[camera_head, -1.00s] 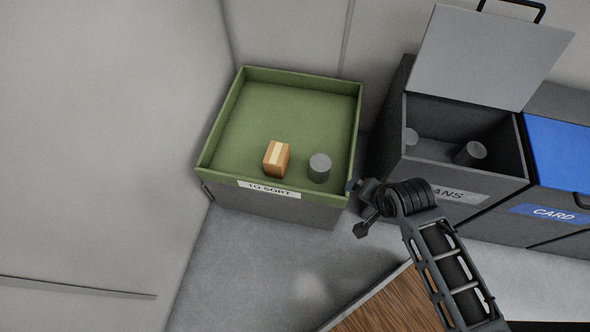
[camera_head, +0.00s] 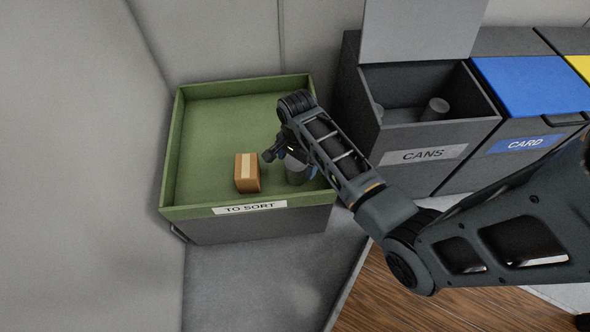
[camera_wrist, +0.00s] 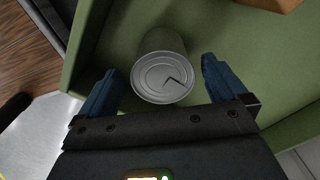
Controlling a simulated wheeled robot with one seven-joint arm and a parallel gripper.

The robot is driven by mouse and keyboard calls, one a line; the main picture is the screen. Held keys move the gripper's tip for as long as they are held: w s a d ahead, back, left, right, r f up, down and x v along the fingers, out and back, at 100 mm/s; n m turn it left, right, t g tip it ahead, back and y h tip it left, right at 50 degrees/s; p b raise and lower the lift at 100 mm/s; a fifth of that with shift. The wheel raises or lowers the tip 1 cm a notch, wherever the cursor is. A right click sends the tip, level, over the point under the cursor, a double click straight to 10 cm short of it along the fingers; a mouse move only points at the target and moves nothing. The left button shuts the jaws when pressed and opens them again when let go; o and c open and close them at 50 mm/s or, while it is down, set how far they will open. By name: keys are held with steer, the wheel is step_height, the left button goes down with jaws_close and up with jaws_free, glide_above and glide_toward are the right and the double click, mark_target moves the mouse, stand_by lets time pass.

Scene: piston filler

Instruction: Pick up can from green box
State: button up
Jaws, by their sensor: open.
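The grey can (camera_head: 296,172) stands upright in the green box (camera_head: 190,211), near its front right corner. In the wrist view the can (camera_wrist: 162,72) shows its round lid with a pull tab. My gripper (camera_head: 283,160) is over the box at the can. In the wrist view my gripper (camera_wrist: 162,85) is open, with one blue finger on each side of the can's lid and gaps between. The can's upper part is partly hidden by my gripper in the head view.
A brown cardboard box (camera_head: 247,173) with a tape strip sits left of the can in the green box. The open grey CANS bin (camera_head: 423,155) to the right holds cans. A blue-lidded CARD bin (camera_head: 527,100) stands beside it.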

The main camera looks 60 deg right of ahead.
step_height(320, 180, down, 5)
steer(key=shift+w+d+r+b, duration=0.1)
steer(key=shift+d+r+b, duration=0.05)
steer(key=shift+b, duration=0.95)
steer(key=shift+c, duration=0.3)
steer(key=shift+r, duration=0.1)
steer(key=c, duration=1)
